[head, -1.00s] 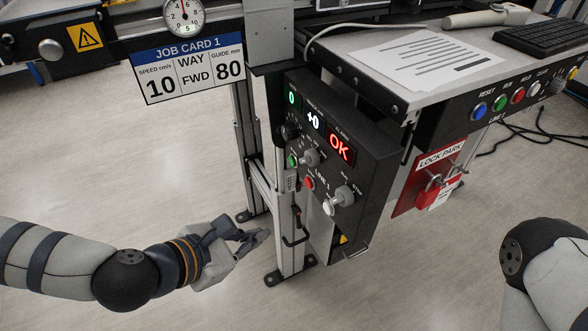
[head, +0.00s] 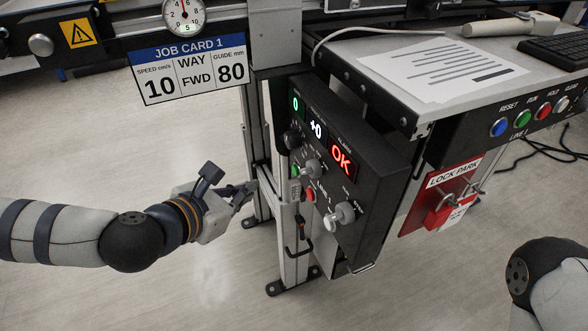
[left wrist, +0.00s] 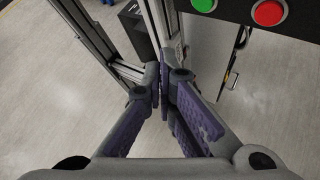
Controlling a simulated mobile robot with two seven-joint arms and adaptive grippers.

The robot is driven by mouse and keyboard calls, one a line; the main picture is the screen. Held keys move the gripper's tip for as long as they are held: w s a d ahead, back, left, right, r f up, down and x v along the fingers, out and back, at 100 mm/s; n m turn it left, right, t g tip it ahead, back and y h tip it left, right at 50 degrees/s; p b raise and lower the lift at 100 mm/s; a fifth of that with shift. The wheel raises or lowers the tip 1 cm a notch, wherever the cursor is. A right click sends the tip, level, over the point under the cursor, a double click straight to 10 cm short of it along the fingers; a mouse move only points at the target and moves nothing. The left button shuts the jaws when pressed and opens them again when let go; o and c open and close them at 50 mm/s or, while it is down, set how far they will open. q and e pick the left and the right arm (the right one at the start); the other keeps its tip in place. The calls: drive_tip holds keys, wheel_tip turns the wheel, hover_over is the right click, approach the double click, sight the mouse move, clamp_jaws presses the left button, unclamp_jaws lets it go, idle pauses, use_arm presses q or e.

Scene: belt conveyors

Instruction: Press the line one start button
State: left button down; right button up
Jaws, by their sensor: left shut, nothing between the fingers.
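My right gripper is out of view.
Panel displays show 0, +0 and a red OK. Knobs (head: 342,215) stick out from the panel. A metal frame post (head: 293,240) stands near the left fingertips. A job card (head: 190,72) hangs above left. A red lock board (head: 440,198) hangs right. Floor at left is clear.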

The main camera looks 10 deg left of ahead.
sight(295, 170)
use_arm(q)
drive_tip(key=shift+w+d, duration=0.55)
drive_tip(key=shift+d, duration=0.25)
drive_tip(key=shift+w+d, duration=0.5)
drive_tip(key=shift+d, duration=0.3)
drive_tip(key=shift+w+d, duration=0.55)
drive_tip(key=shift+d, duration=0.25)
drive_tip(key=shift+w+d, duration=0.25)
drive_tip(key=shift+d, duration=0.1)
